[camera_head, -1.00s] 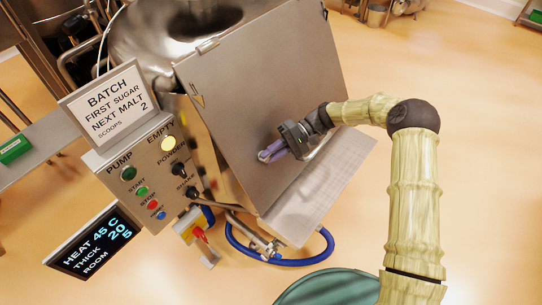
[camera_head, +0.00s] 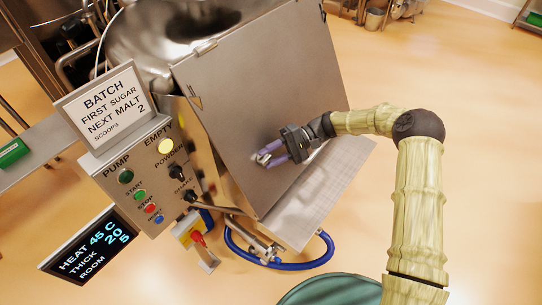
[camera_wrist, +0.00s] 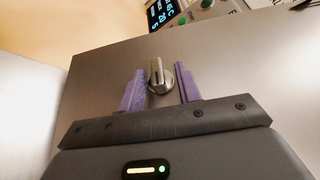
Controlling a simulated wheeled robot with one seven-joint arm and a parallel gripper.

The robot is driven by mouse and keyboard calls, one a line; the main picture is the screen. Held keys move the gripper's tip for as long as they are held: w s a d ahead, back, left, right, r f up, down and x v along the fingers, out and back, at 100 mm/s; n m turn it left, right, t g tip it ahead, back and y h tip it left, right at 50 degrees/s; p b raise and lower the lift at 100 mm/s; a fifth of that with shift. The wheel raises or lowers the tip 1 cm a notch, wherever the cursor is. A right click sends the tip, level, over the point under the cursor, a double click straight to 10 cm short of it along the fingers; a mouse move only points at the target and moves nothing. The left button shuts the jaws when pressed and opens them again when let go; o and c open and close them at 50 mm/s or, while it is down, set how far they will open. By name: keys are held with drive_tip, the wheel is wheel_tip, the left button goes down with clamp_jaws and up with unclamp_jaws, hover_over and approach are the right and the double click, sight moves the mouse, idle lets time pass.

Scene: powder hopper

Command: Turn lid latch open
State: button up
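The hopper lid (camera_head: 255,95) is a large steel panel, and it is tilted. The lid latch (camera_wrist: 160,76) is a small metal knob on the panel, in the upper middle of the wrist view. My gripper (camera_wrist: 160,90) is open, with one purple finger on each side of the knob and a gap on both sides. In the head view my gripper (camera_head: 264,158) is at the lower middle of the lid, and its fingers largely hide the latch there.
A control box (camera_head: 155,175) with buttons and knobs stands left of the lid, with a batch sign (camera_head: 105,105) above it and a dark screen (camera_head: 90,245) below. A blue hose (camera_head: 290,266) loops below the steel shelf (camera_head: 315,195).

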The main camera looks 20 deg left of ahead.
drive_tip(key=shift+f, duration=0.15)
drive_tip(key=b+v, duration=0.4)
drive_tip(key=v, duration=1.3)
drive_tip(key=shift+w, duration=0.2)
